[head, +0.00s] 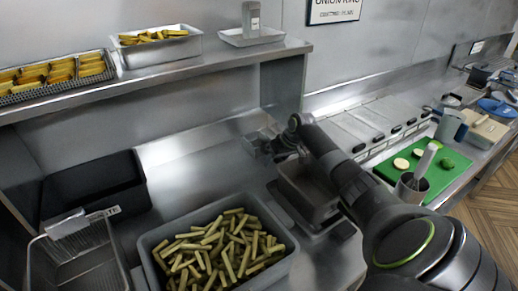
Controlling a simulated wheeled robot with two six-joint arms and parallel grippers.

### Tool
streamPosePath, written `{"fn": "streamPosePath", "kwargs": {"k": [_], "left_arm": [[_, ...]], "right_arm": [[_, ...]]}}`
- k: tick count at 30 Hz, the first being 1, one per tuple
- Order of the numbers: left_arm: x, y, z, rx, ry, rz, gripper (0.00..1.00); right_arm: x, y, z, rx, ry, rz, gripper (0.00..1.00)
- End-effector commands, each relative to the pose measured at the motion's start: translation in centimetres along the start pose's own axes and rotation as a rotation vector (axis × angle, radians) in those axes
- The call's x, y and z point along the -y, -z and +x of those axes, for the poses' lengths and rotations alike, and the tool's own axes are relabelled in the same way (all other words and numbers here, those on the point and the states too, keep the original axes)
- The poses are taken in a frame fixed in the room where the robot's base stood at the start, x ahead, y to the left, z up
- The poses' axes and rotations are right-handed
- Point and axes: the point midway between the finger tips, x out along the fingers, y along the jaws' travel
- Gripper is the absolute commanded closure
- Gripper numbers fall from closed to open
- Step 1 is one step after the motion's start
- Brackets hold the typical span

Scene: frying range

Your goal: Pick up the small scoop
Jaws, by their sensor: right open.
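My right arm reaches in from the right, and its gripper (266,148) is over the metal counter near the back wall, beside a grey metal bin (306,191). The gripper is open. Its fingertips are small and blend with the steel behind them. I cannot make out the small scoop for certain; it may be hidden by the gripper or arm. A pale-handled utensil (425,162) stands in a metal cup (411,188) right of my arm; I cannot tell its kind. My left gripper is out of view.
A tub (149,250) of cut fries stands at the front. A black bin (92,188) and wire basket (75,262) are left. A shelf (190,72) with trays overhangs the back. A green board (452,178) with cut vegetables lies right.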

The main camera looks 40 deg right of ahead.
Motion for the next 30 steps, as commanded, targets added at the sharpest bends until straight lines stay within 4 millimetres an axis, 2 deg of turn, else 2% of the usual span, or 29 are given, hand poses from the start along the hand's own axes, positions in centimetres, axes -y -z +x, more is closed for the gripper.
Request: {"fn": "streamPosePath", "kwargs": {"k": [2,12,25,30], "left_arm": [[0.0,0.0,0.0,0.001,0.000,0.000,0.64],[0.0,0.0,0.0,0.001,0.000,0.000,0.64],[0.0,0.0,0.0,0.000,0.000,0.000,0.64],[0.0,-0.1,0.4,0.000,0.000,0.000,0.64]], "right_arm": [[0.0,0.0,0.0,0.000,0.000,0.000,0.54],[0.0,0.0,-0.1,0.000,0.000,0.000,0.98],[0.0,0.1,-0.1,-0.001,0.000,0.000,1.00],[0.3,0.8,-1.6,-0.005,-0.001,-0.003,1.00]]}}
